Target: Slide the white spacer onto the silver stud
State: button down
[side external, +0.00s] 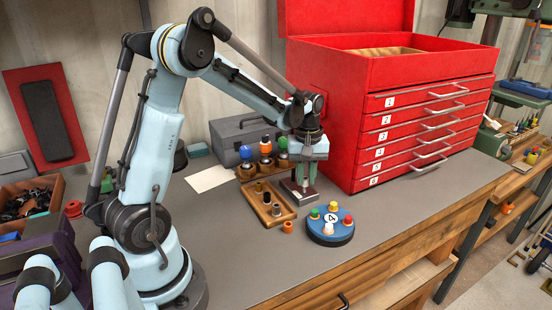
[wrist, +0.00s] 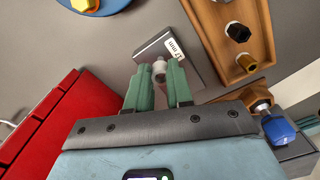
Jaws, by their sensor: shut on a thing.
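My gripper (side external: 304,184) is low over a small grey metal block (side external: 298,194) on the bench. In the wrist view its green fingers (wrist: 158,72) are closed on a small whitish cylinder, the white spacer (wrist: 159,66). The block (wrist: 151,50) with a white size label lies under the fingertips in that view. The silver stud cannot be made out apart from the spacer and fingers. I cannot tell whether the spacer is around the stud or above it.
A wooden tray (side external: 284,215) with several small dark and brass-coloured parts is left of the block. A blue disc (side external: 330,237) with coloured pegs and an orange ring (side external: 287,227) are in front. A red drawer chest (side external: 352,130) stands close behind right.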

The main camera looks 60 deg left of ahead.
jog(key=shift+f, duration=0.55)
dwell(0.4)
jog(key=c, duration=0.9)
grip_release()
jog(key=shift+r, duration=3.5)
